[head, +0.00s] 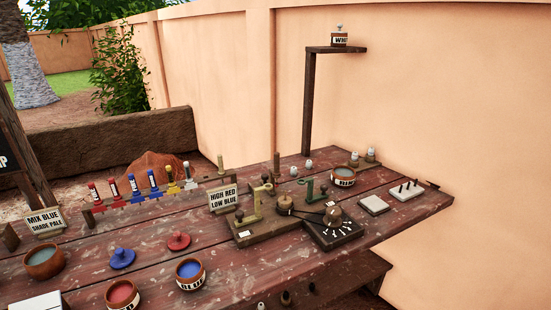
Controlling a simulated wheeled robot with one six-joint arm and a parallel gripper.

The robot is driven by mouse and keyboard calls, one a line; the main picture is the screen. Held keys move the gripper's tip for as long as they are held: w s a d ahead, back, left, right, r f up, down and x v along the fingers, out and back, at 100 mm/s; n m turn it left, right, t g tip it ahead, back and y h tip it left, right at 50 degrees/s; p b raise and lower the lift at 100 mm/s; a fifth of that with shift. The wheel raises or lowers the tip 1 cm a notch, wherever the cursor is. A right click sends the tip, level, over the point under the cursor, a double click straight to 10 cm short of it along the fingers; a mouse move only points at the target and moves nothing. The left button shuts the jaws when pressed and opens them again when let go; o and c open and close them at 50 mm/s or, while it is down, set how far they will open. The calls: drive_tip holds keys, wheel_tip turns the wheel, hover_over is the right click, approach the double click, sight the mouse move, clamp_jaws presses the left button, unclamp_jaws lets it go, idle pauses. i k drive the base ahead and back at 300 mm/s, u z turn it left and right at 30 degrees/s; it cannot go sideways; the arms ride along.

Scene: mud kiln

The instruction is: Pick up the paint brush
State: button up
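I cannot pick out a paint brush for certain in the head view. Small upright pegs (276,165) stand at the back of the red-brown wooden table (220,262), too small to tell what they are. A row of paint tubes (131,187) with red, blue, yellow and white ends stands in a rack. Bowls of red paint (122,296) and blue paint (190,272) stand near the front edge. My gripper is not in view.
A wooden device with a dial (333,215) occupies the table's right middle. Signs read "MIX BLUE SHADE PALE" (44,221) and "HIGH RED LOW BLUE" (223,197). A post with a shelf (335,49) rises behind. Blue (122,259) and red (179,241) lids lie on the table.

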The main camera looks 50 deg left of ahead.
sight(277, 172)
drive_tip(key=u, duration=0.6)
drive_tip(key=i, duration=0.95)
drive_tip(key=u, duration=1.3)
drive_tip(key=i, duration=0.5)
drive_tip(key=u, duration=0.35)
